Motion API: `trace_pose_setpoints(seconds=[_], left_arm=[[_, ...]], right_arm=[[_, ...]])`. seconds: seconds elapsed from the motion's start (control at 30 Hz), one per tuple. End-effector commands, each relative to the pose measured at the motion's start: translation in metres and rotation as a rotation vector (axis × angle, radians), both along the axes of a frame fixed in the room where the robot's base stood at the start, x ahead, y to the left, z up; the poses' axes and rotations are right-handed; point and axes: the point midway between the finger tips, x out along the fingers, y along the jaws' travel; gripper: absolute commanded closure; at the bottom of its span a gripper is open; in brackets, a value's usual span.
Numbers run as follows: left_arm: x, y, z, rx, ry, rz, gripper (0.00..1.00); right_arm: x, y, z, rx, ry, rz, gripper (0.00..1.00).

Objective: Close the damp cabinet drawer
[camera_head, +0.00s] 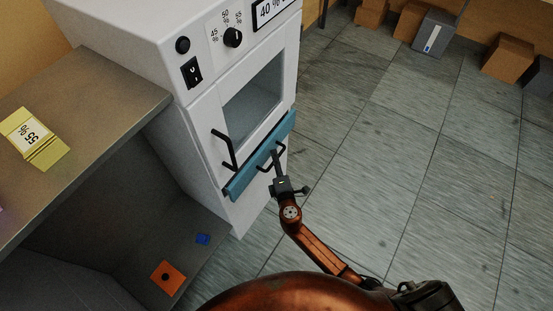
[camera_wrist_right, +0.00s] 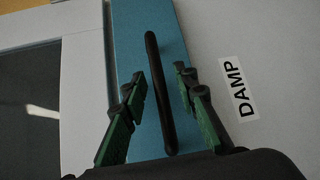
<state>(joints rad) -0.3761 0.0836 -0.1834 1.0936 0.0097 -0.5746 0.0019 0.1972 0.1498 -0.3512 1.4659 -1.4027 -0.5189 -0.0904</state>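The white damp cabinet (camera_head: 215,150) stands at the left centre of the head view. Its teal drawer front (camera_head: 250,165) seems to stand a little proud of the cabinet face below the window door. The black drawer handle (camera_head: 264,166) is a bar on that front; in the right wrist view the handle (camera_wrist_right: 158,90) runs nearly upright across the teal panel (camera_wrist_right: 130,30). My right gripper (camera_head: 277,163) is at the handle. In the wrist view its two fingers (camera_wrist_right: 160,78) are apart, one each side of the bar, with visible gaps. My left gripper is out of view.
A black door handle (camera_head: 224,150) is just above the drawer. A DAMP label (camera_wrist_right: 238,88) is beside the drawer. A grey bench (camera_head: 95,105) with a yellow packet (camera_head: 33,138) adjoins the cabinet on the left. The tiled floor (camera_head: 390,170) to the right is clear; boxes (camera_head: 508,59) stand far back.

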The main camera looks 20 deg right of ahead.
Motion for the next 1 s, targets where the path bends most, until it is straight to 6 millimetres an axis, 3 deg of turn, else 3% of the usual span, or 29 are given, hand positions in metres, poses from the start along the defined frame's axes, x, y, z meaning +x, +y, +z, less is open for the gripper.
trace_pose_setpoints(seconds=[0.17,0.57,1.0], left_arm=[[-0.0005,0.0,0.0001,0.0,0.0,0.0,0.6],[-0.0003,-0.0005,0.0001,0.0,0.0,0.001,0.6],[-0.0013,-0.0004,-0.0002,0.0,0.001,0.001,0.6]], right_arm=[[-0.0001,0.0002,0.0001,0.0,0.0,0.0,0.73],[-0.0004,0.0004,-0.0001,-0.001,0.0,0.001,1.0],[-0.0004,0.0005,-0.0002,-0.001,0.0,0.001,1.0]])
